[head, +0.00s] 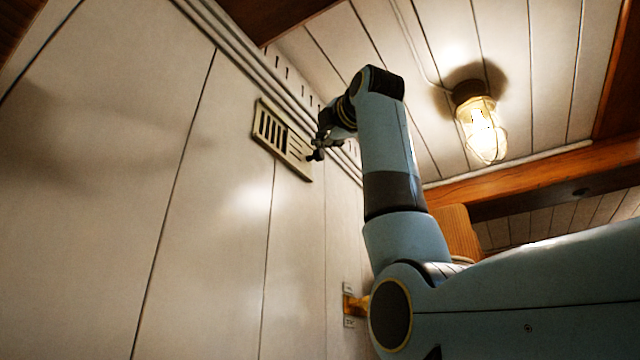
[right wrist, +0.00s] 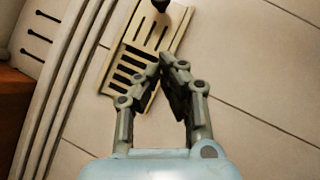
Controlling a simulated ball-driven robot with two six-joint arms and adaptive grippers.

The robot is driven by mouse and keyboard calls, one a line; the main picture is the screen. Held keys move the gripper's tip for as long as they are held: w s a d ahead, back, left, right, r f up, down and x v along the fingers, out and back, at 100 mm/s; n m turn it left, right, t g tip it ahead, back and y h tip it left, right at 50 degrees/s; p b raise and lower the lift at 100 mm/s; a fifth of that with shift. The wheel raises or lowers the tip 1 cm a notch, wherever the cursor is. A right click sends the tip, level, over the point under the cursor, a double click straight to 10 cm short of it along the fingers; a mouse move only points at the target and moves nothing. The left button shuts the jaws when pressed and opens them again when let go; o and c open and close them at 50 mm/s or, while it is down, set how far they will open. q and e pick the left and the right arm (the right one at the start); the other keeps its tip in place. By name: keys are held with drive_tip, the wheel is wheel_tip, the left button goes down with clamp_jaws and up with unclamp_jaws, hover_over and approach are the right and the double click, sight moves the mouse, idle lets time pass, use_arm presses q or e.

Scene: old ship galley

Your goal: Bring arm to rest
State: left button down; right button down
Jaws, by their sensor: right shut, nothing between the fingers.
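My right arm (head: 388,150) rises from the lower right in the head view and bends over at the top towards the panelled wall. My right gripper (head: 314,156) is small and dark there, in front of the lower right end of a slatted vent. In the right wrist view my right gripper (right wrist: 168,62) has its fingertips together with nothing between them. The vent (right wrist: 125,68) lies behind the fingers in that view. I cannot tell how far the fingertips are from the vent. My left gripper is in neither view.
The slatted vent (head: 270,126) is on the pale panelled wall (head: 215,200). A lit caged lamp (head: 481,128) hangs from the plank ceiling to the right of my arm. A wooden beam (head: 530,172) runs below the lamp. A small yellow fitting (head: 354,305) is low on the wall.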

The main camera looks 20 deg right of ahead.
drive_tip(key=shift+s+a+r, duration=0.1)
drive_tip(key=shift+s+r, duration=0.05)
drive_tip(key=shift+s, duration=0.05)
drive_tip(key=shift+w, duration=0.15)
